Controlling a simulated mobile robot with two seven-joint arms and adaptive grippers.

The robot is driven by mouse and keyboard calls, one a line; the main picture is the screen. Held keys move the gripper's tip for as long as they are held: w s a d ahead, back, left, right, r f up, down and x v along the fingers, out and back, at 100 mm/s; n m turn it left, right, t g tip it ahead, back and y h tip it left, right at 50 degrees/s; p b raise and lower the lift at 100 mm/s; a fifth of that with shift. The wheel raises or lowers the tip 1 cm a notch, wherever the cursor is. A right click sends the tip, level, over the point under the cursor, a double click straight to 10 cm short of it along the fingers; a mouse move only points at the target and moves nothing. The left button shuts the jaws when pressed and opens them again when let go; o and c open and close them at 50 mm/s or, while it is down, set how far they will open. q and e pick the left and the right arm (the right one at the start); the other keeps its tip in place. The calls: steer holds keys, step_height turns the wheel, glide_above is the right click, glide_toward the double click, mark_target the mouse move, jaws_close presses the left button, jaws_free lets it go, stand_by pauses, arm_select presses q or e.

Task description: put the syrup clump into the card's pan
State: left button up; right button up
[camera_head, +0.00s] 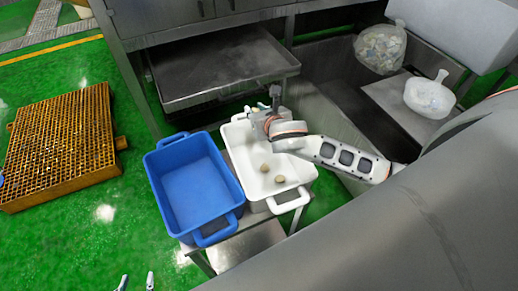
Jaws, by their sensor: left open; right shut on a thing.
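My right gripper (263,107) is at the far end of the white pan (242,146). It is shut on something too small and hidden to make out. Two small brownish clumps lie apart on the white pan's floor: one clump (264,168) near the middle and another clump (279,179) nearer the front. An empty blue pan (190,188) stands directly left of the white pan. I cannot make out a card. My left gripper (136,282) is open and empty at the bottom edge, in front of the blue pan; only its fingertips show.
Both pans rest on a metal stand (245,245). A metal tray (225,72) sits behind them. A yellow grated platform (60,145) is at left on the green floor. Clear bags (380,47) are at back right. My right forearm crosses the white pan's right side.

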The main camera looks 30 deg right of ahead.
step_height(320, 180, down, 15)
steer(key=b, duration=0.3)
steer(key=shift+f, duration=0.5)
arm_select(q)
steer(key=shift+w+d+f+h, duration=0.25)
steer(key=shift+d+f, duration=0.1)
steer(key=shift+d, duration=0.25)
steer(key=shift+w+d+f+h, duration=0.2)
steer(key=shift+d+f, duration=0.1)
steer(key=shift+d, duration=0.25)
steer(key=shift+r, duration=0.1)
steer(key=shift+w+r, duration=0.1)
steer(key=shift+w, duration=0.05)
arm_select(e)
steer(key=shift+f, duration=0.5)
steer(key=shift+f, duration=0.1)
steer(key=o, duration=0.8)
